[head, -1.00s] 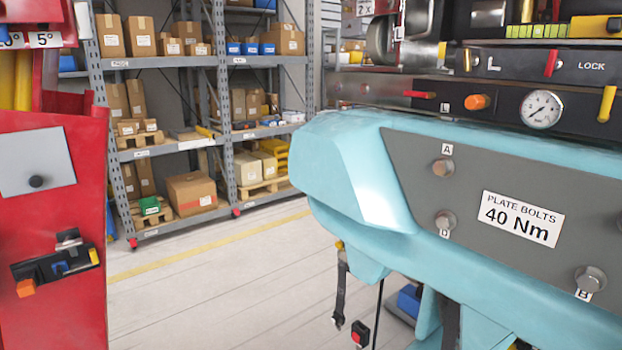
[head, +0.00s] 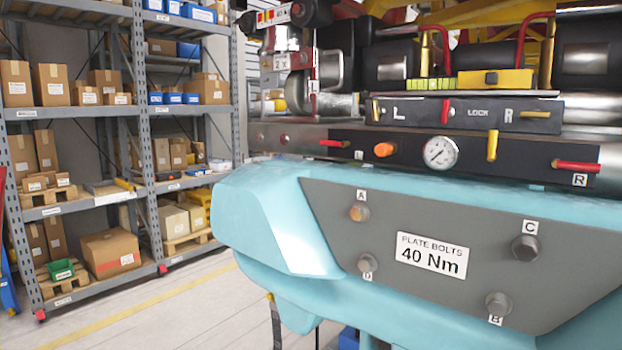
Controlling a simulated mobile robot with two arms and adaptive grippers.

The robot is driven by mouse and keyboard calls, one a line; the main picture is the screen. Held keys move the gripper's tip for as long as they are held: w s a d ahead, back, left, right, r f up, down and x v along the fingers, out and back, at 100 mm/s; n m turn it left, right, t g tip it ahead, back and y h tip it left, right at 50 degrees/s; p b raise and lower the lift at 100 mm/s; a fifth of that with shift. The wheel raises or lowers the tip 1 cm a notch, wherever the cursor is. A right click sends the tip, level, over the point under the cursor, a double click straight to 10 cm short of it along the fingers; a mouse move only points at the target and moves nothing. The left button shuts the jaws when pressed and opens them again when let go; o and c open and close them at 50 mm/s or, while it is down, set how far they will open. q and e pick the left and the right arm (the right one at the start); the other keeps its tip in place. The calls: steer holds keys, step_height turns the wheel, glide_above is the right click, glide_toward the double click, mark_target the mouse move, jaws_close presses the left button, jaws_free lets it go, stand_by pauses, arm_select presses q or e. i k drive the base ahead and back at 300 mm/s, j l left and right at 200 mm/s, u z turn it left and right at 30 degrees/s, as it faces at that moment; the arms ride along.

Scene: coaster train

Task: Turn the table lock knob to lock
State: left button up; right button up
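A dark upper panel (head: 540,116) on the machine reads L, LOCK and R. A red lever (head: 446,111) stands upright just left of the word LOCK. Below it, a black strip (head: 540,160) carries an orange round knob (head: 384,150), a white dial gauge (head: 440,153), a yellow lever (head: 492,145) hanging down, and red handles at its left (head: 334,143) and right (head: 576,166) ends. No label in view reads table lock, so I cannot tell which control is the table lock knob. Neither of my grippers is in view.
The machine's light blue body (head: 240,205) juts out below the strip. Its grey plate (head: 330,215) holds bolts A, B, C and D and a 40 Nm label. Shelving (head: 140,100) with boxes stands at the left. Bare floor (head: 170,300) lies between shelving and machine.

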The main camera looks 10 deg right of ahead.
mark_target(448, 111)
steer(key=l+z, duration=0.35)
steer(key=i+l+z, duration=0.1)
steer(key=l+z, duration=0.25)
steer(key=l, duration=0.2)
